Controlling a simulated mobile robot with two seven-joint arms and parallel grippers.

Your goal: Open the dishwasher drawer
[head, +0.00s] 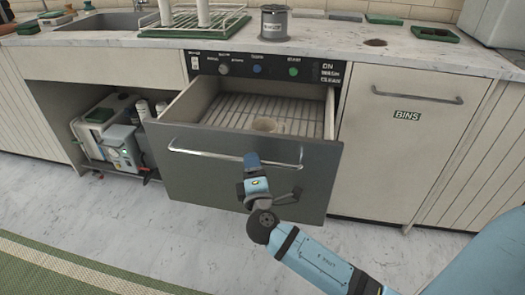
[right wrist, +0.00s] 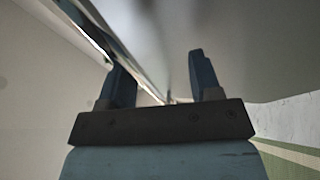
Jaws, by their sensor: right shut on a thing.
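The dishwasher drawer (head: 230,165) has a dark grey front and stands pulled out from the counter, showing its wire rack (head: 250,112). The drawer's long silver handle (head: 200,153) runs across the upper front. My right gripper (head: 252,160) is at the handle, right of its middle, and shut on it. In the right wrist view the handle (right wrist: 100,30) runs diagonally past the left finger of my right gripper (right wrist: 163,75). My left gripper is not in view.
The control panel (head: 262,68) sits above the drawer. A bins cabinet (head: 405,130) with a handle stands to the right. An open bay with a machine (head: 115,135) is to the left. The floor (head: 130,240) in front is clear.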

